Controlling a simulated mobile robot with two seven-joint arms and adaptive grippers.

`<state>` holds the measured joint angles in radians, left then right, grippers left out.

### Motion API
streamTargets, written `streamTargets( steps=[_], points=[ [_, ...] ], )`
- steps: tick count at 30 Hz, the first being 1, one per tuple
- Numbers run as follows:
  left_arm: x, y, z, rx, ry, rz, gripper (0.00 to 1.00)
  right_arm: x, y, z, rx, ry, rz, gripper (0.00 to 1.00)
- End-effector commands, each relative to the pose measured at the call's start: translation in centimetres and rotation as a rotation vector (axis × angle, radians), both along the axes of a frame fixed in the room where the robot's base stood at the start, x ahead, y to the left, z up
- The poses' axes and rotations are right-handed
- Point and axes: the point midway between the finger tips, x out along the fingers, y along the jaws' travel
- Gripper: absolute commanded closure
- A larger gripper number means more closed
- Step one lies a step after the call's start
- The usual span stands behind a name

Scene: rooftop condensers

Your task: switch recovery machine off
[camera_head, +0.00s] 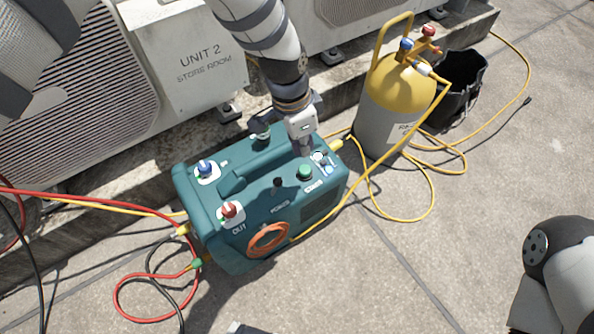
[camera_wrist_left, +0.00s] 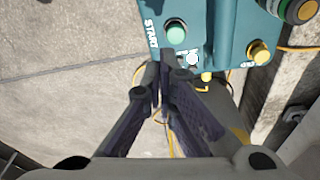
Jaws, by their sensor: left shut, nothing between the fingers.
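The teal recovery machine (camera_head: 262,197) stands on the paving. Its top carries a blue knob (camera_head: 205,168), a red knob (camera_head: 230,210) marked OUT, a small black switch (camera_head: 278,183) and a green button (camera_head: 305,173). The green button, marked START, also shows in the left wrist view (camera_wrist_left: 176,32), with a white button (camera_wrist_left: 191,60) beside it. My left gripper (camera_head: 303,150) points down over the machine's far right part, behind the green button. In the left wrist view its fingers (camera_wrist_left: 168,58) are shut and empty, near both buttons; contact cannot be told. My right gripper is out of view.
A yellow-topped grey cylinder (camera_head: 382,110) and a black bucket (camera_head: 462,85) stand at the right. Yellow hose (camera_head: 428,205) and red hose (camera_head: 125,290) lie around the machine. Condenser units (camera_head: 195,60) stand behind on a ledge.

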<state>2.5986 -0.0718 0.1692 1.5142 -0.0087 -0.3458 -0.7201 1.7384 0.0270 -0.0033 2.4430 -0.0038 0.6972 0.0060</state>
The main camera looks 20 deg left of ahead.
Motion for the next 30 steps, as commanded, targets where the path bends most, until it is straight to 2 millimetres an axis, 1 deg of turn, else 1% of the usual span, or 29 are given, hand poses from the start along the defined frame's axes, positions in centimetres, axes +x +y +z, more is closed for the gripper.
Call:
streamTargets(
  steps=[5, 8, 15, 21, 22, 24, 30],
  points=[
    [0.0, 0.0, -0.2, -0.001, 0.001, 0.001, 1.0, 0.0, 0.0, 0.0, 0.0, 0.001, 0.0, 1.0],
    [0.0, -0.1, -1.3, 0.0, 0.003, 0.001, 1.0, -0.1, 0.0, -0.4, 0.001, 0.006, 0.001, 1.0],
    [0.2, -0.9, -6.7, 0.0, 0.007, 0.001, 1.0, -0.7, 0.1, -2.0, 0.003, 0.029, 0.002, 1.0],
    [0.6, -1.4, -10.9, -0.001, 0.005, 0.002, 1.0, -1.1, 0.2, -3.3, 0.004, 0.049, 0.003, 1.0],
    [0.1, -0.7, -10.0, 0.001, 0.004, 0.005, 1.0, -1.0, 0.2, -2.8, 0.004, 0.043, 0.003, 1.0],
    [-0.6, 0.2, -9.4, 0.0, 0.001, 0.006, 1.0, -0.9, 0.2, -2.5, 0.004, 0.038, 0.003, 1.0],
    [-1.8, 1.5, -9.2, 0.0, 0.0, 0.003, 1.0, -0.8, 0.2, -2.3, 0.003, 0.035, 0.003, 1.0]
  ],
)
